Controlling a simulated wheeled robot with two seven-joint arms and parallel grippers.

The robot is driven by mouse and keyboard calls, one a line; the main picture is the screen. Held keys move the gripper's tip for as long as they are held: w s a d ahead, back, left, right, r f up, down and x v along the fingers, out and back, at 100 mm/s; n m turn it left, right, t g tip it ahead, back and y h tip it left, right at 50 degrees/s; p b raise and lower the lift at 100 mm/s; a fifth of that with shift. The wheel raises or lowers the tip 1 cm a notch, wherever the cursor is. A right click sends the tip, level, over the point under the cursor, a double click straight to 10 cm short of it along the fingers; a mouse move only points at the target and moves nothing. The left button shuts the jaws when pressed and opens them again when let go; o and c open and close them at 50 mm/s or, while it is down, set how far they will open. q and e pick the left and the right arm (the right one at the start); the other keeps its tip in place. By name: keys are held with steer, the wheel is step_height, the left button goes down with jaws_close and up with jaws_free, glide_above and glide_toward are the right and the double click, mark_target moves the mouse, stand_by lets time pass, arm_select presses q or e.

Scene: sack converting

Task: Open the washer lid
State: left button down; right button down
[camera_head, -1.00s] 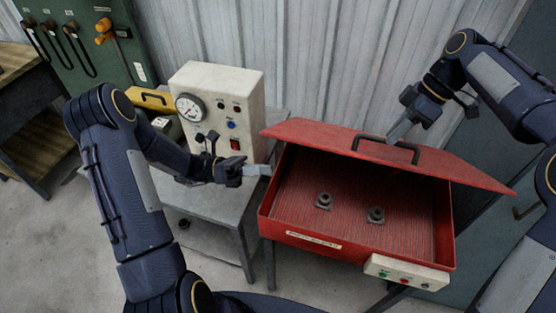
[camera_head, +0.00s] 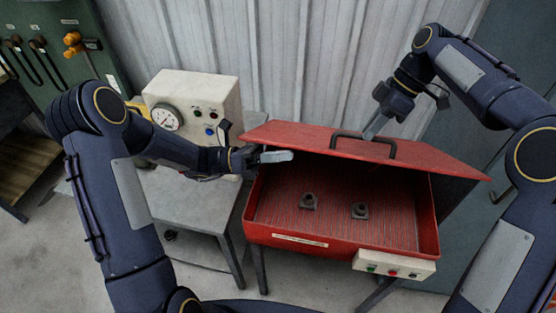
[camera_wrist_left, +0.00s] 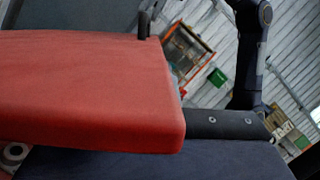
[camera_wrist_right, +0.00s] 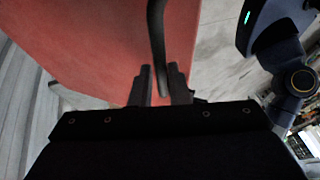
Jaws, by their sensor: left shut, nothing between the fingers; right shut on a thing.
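The red washer's lid (camera_head: 455,164) is partly raised, tilted above the open tub (camera_head: 290,232). Its black handle (camera_head: 345,150) is on the lid's upper face. My right gripper (camera_head: 372,128) is shut on the handle; in the right wrist view the handle (camera_wrist_right: 156,35) passes between its fingers (camera_wrist_right: 163,88). My left gripper (camera_head: 285,156) is shut and empty, at the left part of the opening, by the lid's left edge. In the left wrist view the lid (camera_wrist_left: 90,90) fills much of the picture and the left fingertips are hidden.
A control box (camera_head: 394,264) hangs on the tub's front right. A grey table (camera_head: 190,205) with a white gauge box (camera_head: 200,92) stands to the left. A corrugated wall (camera_head: 300,60) is behind.

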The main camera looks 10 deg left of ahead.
mark_target(285, 143)
steer(key=shift+w+d+f, duration=0.15)
steer(key=shift+w+f, duration=0.1)
steer(key=shift+f, duration=0.05)
arm_select(q)
steer(key=shift+w+r, duration=0.45)
steer(key=shift+r, duration=0.2)
steer(key=shift+w+r, duration=0.4)
steer(key=shift+r, duration=0.2)
arm_select(e)
steer(key=shift+f, duration=0.15)
arm_select(q)
steer(key=shift+w, duration=0.2)
arm_select(e)
steer(key=c, duration=1.8)
jaws_free()
steer(key=shift+w, duration=0.1)
arm_select(q)
steer(key=shift+w+f, duration=0.2)
arm_select(e)
steer(key=o, duration=0.4)
steer(key=shift+w, duration=0.25)
steer(key=shift+c, duration=0.2)
arm_select(q)
steer(key=shift+s, duration=0.1)
arm_select(e)
steer(key=shift+s, duration=0.1)
steer(key=shift+r, duration=0.2)
